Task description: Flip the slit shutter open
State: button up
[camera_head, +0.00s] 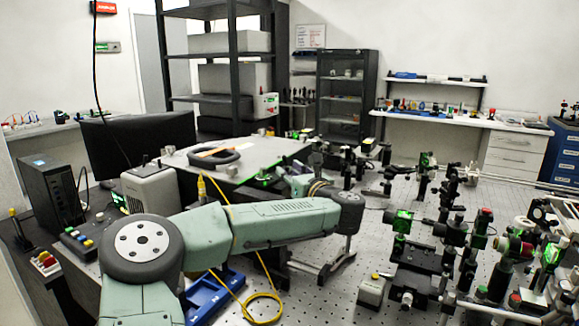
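I cannot make out the slit shutter for certain in the head view; it is too small or hidden among the optics. My green arm reaches from the lower left toward the middle of the picture, and its far joint bends back behind the forearm. The end of the arm, with my gripper, is small and partly hidden there, beside the large grey flat-topped unit (262,157). I cannot see its fingers clearly, nor whether they touch or hold anything.
Many post-mounted optics crowd the perforated bench (330,300) at the right. A yellow cable (262,308) loops near a blue tray (212,296). A monitor (138,140), a black computer (50,190) and a beige box (148,188) stand at the left. A small switch box (371,291) sits in front.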

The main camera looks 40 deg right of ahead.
jog(key=shift+w, duration=0.4)
jog(key=shift+c, duration=0.2)
grip_shut()
